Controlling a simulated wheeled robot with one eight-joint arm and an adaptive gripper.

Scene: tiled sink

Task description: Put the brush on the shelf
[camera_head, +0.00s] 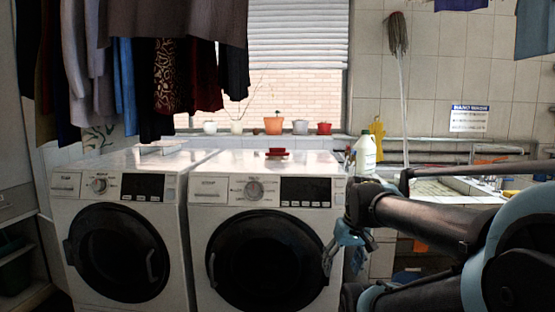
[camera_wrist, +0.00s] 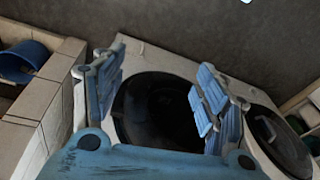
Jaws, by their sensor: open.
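A small red object (camera_head: 277,152), perhaps the brush, lies on top of the right washing machine (camera_head: 262,168); it is too small to be sure. A pale ledge (camera_head: 225,140) runs behind the machines under the window; I cannot tell whether it is the shelf. My gripper (camera_head: 340,258) hangs at the right front edge of the right machine, below its top and apart from the red object. In the wrist view my gripper (camera_wrist: 160,78) has its two blue fingers spread and nothing between them. A machine's dark round door (camera_wrist: 160,108) shows beyond them.
The left washing machine (camera_head: 115,230) stands beside the right one. A white bottle (camera_head: 365,155) stands near the tiled sink counter (camera_head: 435,188). Several pots line the window ledge, including an orange one (camera_head: 273,125). Clothes (camera_head: 170,75) hang at upper left. A mop (camera_head: 397,35) hangs on the wall.

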